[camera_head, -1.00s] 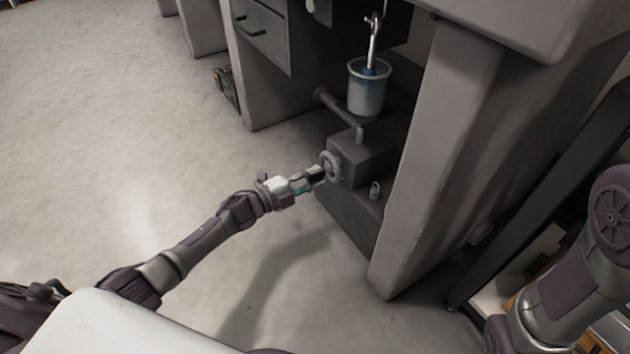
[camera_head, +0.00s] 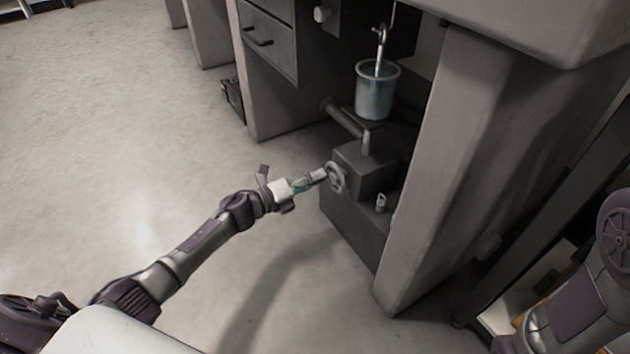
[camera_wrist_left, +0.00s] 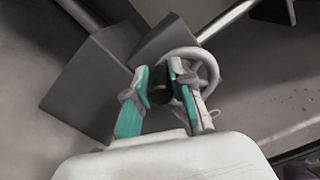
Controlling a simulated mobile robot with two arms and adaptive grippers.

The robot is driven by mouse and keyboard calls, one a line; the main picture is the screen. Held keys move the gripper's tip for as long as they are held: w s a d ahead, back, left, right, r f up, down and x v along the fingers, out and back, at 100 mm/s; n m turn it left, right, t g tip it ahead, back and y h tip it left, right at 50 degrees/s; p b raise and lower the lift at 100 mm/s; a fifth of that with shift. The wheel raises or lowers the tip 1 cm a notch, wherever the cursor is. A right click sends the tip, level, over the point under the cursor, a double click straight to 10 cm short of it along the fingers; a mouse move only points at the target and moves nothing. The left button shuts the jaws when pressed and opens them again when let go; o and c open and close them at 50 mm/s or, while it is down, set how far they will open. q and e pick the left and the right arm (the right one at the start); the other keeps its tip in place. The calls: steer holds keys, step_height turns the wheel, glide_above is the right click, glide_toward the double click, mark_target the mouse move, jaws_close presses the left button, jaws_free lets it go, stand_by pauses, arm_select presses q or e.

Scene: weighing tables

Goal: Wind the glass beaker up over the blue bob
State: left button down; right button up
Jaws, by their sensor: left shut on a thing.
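The glass beaker (camera_head: 376,95) stands upright on a small platform on the lift's post (camera_head: 367,142). A metal hooked rod (camera_head: 379,52) hangs down into the beaker. The blue bob is not clearly visible; its place at the rod's lower end is inside the beaker, behind the front wall. The grey handwheel (camera_head: 338,178) sits on the side of the lift's box (camera_head: 365,168); it also shows in the left wrist view (camera_wrist_left: 207,62). My left gripper (camera_head: 322,175) is at the wheel, its fingers shut on a dark knob (camera_wrist_left: 161,84). My right gripper is out of view.
A thick table leg (camera_head: 432,170) stands close right of the lift, under a heavy tabletop (camera_head: 530,22). A drawer cabinet (camera_head: 268,45) is behind to the left. A small metal piece (camera_head: 381,203) sits on the base. The floor at left is clear.

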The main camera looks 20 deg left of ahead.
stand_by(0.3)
arm_select(q)
steer(key=c, duration=1)
jaws_free()
steer(key=v, duration=1.2)
